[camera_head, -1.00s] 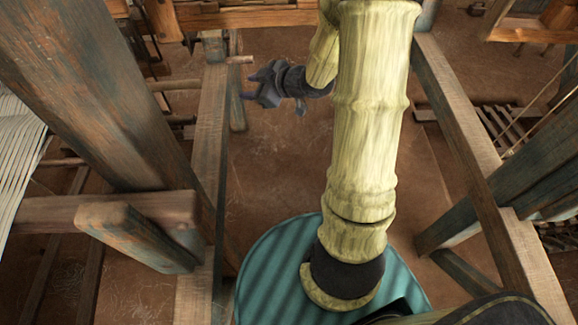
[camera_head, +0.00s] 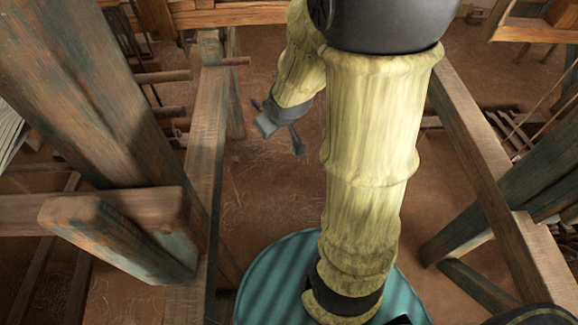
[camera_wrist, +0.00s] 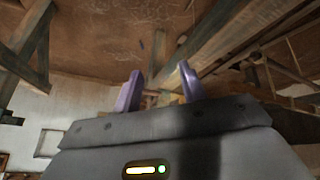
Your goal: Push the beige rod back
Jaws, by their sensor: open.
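A short beige rod (camera_head: 235,61) sticks out to the right from the wooden frame at the upper left of the head view. My gripper (camera_head: 266,122) hangs below and to the right of it in that picture, apart from it, over the brown floor. In the wrist view my gripper (camera_wrist: 158,86) shows two purple fingers spread apart with nothing between them. I cannot make out the beige rod in the wrist view. My arm covers the middle of the head view.
A long wooden beam (camera_head: 205,150) runs below the rod, beside a thick post (camera_head: 85,90) on the left. Another beam (camera_head: 480,180) slopes down on the right. Darker rods (camera_head: 165,76) lie left of the beige one. Brown floor (camera_head: 270,190) is open between the beams.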

